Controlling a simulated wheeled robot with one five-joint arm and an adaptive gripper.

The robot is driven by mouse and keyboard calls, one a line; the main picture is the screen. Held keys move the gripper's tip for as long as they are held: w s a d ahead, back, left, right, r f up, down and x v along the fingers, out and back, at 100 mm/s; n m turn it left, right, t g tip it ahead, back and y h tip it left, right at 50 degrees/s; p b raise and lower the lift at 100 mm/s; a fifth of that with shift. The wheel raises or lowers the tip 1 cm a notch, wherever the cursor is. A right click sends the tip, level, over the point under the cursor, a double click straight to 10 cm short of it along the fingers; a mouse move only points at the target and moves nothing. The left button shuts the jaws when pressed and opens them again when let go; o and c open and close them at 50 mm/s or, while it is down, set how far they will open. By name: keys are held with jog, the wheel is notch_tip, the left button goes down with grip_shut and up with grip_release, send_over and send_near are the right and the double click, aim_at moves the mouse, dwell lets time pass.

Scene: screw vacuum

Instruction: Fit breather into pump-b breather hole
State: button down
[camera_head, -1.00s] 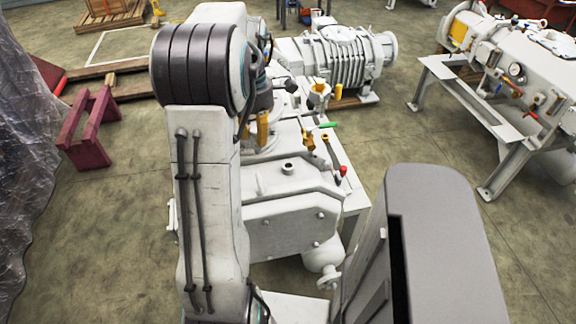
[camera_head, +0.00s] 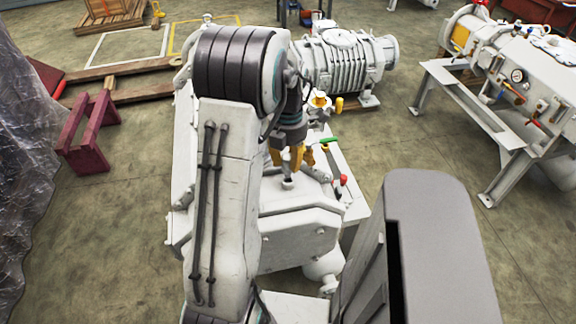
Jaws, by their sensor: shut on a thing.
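The pump (camera_head: 290,240) in front of me is a pale grey machine with a flat, bolted top. A short round stub with an opening (camera_head: 288,184) stands on that top; I take it as the breather hole. My gripper (camera_head: 291,160) has yellow fingers and hangs pointing down just above the stub. My arm covers the pump's left part.
A yellow-handled valve, a green handle (camera_head: 329,140) and a red knob (camera_head: 343,180) stand close right of the gripper. A ribbed machine (camera_head: 345,65) is behind. Another pump on a frame (camera_head: 470,90) is at right. A dark red trestle (camera_head: 88,135) stands left.

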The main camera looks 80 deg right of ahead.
aim_at(288, 169)
jog(key=shift+f, duration=1.6)
jog(key=shift+f, duration=0.2)
jog(key=c, duration=1.1)
grip_release()
jog(key=shift+r, duration=0.1)
